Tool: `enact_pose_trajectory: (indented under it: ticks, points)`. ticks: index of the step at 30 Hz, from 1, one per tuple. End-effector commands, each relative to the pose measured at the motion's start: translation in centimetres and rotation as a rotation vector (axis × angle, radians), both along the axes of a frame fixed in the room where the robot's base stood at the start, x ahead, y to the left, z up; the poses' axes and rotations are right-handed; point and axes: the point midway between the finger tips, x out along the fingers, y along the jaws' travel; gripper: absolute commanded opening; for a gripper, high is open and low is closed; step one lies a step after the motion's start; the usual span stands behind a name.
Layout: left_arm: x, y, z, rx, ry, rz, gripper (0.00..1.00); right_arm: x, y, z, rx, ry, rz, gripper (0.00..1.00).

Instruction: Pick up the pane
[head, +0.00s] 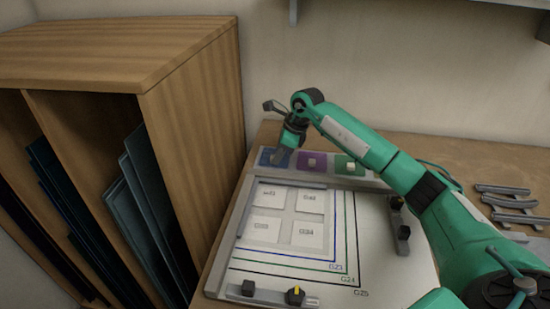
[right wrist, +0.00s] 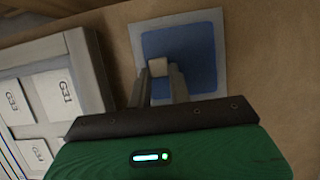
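My right gripper (head: 279,157) is over the blue pad (head: 265,154) in the head view. In the right wrist view its two fingers (right wrist: 160,78) stand close on either side of a small pale block (right wrist: 159,67) over that blue pad (right wrist: 195,55). The block fills the gap between the tips, so the gripper looks shut on it. Dark glass panes (head: 155,200) stand upright in the wooden rack at the left, away from the gripper. Which pane is meant cannot be told. My left gripper is not in view.
A purple pad (head: 318,172) and a green pad (head: 342,161) carry small blocks. In front is a board (head: 385,262) with coloured guide lines and several labelled pale tiles (head: 308,234). The wooden rack (head: 195,130) walls the left side. Grey bars (head: 512,205) lie at the right.

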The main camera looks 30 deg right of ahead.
Motion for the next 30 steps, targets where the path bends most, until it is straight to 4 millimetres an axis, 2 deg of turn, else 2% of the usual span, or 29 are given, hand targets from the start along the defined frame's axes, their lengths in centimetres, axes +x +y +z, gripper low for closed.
enact_pose_trajectory:
  ticks: [1,3,11,17,23,30]
  points:
    - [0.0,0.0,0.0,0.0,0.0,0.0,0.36,0.0,0.0,0.0,0.0,0.0,0.0,0.08]
    - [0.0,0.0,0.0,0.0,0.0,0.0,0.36,0.0,0.0,0.0,0.0,0.0,0.0,0.0]
    - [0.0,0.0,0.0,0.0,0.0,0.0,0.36,0.0,0.0,0.1,0.0,-0.001,0.0,0.0]
    - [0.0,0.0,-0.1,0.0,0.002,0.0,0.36,0.1,-0.1,1.3,0.0,-0.004,0.0,0.0]
    - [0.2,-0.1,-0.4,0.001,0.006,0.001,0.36,0.1,0.0,4.7,-0.001,-0.006,0.0,0.0]
    - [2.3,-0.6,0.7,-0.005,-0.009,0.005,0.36,0.1,0.0,11.0,0.001,-0.006,0.0,0.0]
